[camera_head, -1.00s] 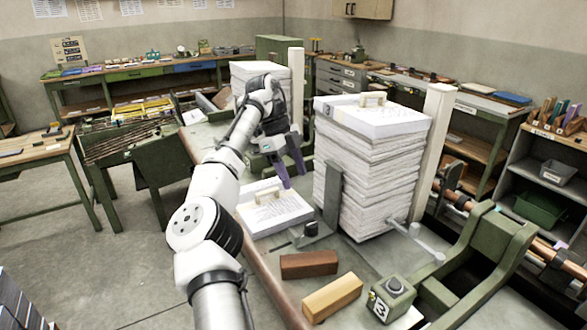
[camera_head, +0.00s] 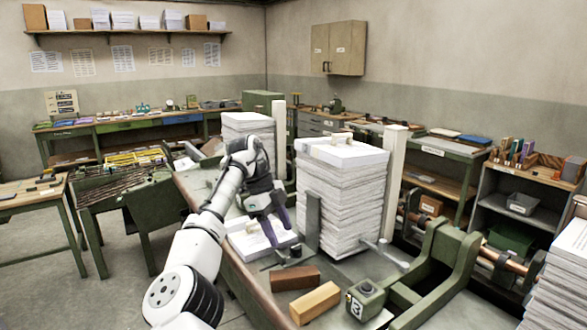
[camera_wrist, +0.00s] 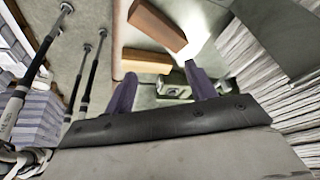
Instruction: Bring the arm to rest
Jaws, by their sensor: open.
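My arm reaches in from the bottom of the head view. My gripper (camera_head: 281,240) points downward with its two purple fingers apart and nothing between them. In the head view the fingers overlap a low paper stack (camera_head: 248,241) with a pale wooden-looking handle piece on top, partly hidden behind them. I cannot tell the gap between fingers and stack. In the wrist view the open fingers (camera_wrist: 161,80) show with a dark brown block (camera_wrist: 157,22) and a pale wooden block (camera_wrist: 147,57) beyond them.
A tall paper stack (camera_head: 338,205) stands right of my gripper, beside an upright metal plate (camera_head: 313,222) and a white post (camera_head: 393,180). Brown (camera_head: 296,277) and tan (camera_head: 315,302) blocks and a green numbered box (camera_head: 366,298) lie nearer. Open floor (camera_head: 120,300) is at left.

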